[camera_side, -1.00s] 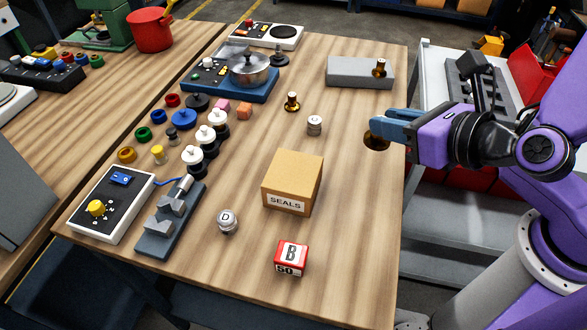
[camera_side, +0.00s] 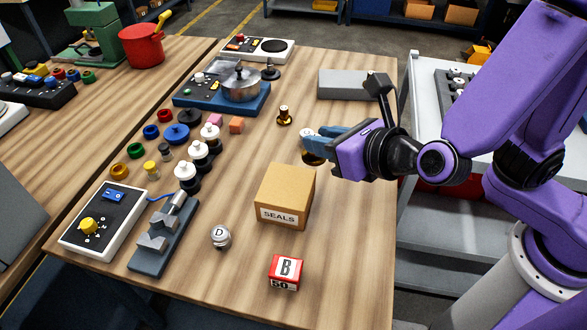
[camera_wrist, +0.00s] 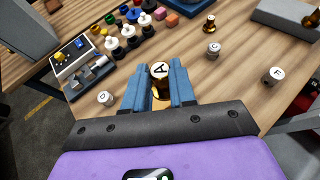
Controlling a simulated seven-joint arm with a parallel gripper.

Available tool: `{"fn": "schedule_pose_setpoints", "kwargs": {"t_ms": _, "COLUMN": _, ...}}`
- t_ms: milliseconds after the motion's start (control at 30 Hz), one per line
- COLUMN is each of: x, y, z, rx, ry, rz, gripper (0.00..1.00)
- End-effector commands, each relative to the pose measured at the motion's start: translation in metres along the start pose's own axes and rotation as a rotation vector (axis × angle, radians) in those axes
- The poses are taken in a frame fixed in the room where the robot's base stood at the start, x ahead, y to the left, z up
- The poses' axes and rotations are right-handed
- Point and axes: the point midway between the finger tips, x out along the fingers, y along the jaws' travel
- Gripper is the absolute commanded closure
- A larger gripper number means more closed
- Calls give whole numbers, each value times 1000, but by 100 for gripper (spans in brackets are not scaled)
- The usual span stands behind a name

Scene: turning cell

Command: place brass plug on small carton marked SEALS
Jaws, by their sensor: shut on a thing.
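My gripper (camera_side: 318,146) is shut on the brass plug (camera_side: 312,160), which hangs below the blue fingers in the side view. In the wrist view the plug's round top, marked A (camera_wrist: 159,70), shows between the fingers. The small tan carton marked SEALS (camera_side: 286,193) stands on the wooden table in the side view. The plug is held above and behind the carton, slightly to its right and apart from it. In the wrist view I cannot make out the carton.
Another brass piece (camera_side: 285,115) stands behind. A weight marked F (camera_wrist: 276,74) shows in the wrist view. The carton's top looks clear.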

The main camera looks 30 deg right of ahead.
Motion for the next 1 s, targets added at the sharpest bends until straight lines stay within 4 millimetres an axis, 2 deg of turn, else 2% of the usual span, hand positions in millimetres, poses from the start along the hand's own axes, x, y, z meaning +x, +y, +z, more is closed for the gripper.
{"fn": "schedule_pose_setpoints", "kwargs": {"t_ms": 433, "x": 52, "y": 18, "z": -26, "rx": -2, "ry": 1, "rz": -3, "gripper": 100}}
{"fn": "schedule_pose_setpoints", "kwargs": {"t_ms": 767, "x": 69, "y": 24, "z": -34, "rx": 0, "ry": -1, "rz": -2, "gripper": 100}}
{"fn": "schedule_pose_setpoints", "kwargs": {"t_ms": 1000, "x": 80, "y": 25, "z": -58, "rx": -2, "ry": 1, "rz": -2, "gripper": 100}}
